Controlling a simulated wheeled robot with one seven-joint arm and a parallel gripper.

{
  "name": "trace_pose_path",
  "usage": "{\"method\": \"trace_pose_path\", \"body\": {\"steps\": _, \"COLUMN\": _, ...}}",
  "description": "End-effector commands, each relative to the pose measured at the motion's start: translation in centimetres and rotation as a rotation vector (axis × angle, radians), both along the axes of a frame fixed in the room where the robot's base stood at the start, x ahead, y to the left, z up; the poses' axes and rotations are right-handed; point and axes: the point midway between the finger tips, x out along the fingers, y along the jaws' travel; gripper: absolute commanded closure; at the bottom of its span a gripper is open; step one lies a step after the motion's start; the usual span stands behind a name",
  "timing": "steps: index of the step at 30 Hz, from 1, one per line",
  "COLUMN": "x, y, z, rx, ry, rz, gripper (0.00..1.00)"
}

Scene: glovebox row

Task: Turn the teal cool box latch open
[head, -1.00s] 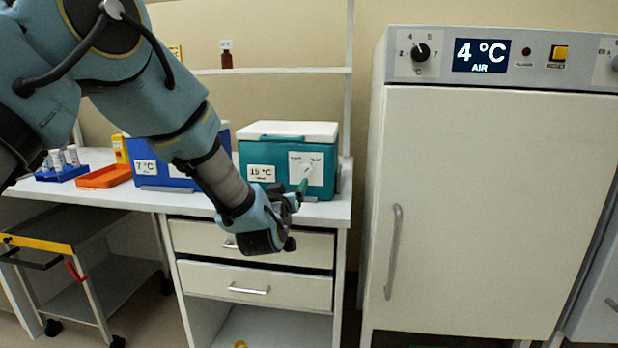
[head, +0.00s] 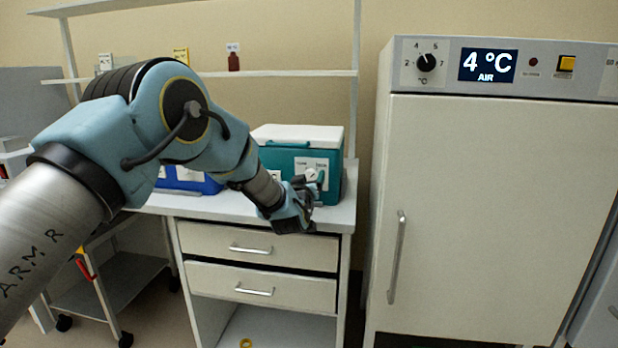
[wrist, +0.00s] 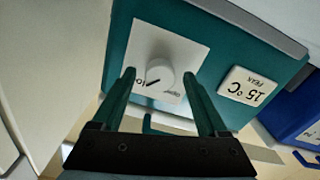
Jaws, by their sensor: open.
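The teal cool box (head: 336,187) stands on the white bench with its white lid shut. Its latch is a round white knob (wrist: 158,74) with a dark pointer mark, on a white plate (wrist: 150,42) on the box front. The knob also shows in the head view (head: 312,174). My gripper (wrist: 159,77) is open, with one finger on each side of the knob in the wrist view. Whether the fingers touch the knob or stop short of it I cannot tell. In the head view my gripper partly covers the plate.
A blue cool box (head: 195,180) stands to the left of the teal one, partly behind my arm. A tall white cabinet (head: 490,200) stands to the right, beyond a gap. Drawers (head: 258,247) sit under the bench, and a shelf (head: 290,73) runs above.

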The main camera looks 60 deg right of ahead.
Motion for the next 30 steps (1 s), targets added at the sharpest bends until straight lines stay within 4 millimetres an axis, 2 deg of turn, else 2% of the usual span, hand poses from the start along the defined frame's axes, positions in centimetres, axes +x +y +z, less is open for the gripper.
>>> {"method": "trace_pose_path", "body": {"steps": 7, "x": 0.01, "y": -0.04, "z": -0.02, "rx": 0.0, "ry": 0.0, "rz": 0.0, "gripper": 0.25}}
{"method": "trace_pose_path", "body": {"steps": 27, "x": 0.02, "y": -0.02, "z": 0.0, "rx": 0.0, "ry": 0.0, "rz": 0.0, "gripper": 1.0}}
{"method": "trace_pose_path", "body": {"steps": 30, "x": 0.02, "y": -0.02, "z": 0.0, "rx": 0.0, "ry": 0.0, "rz": 0.0, "gripper": 1.0}}
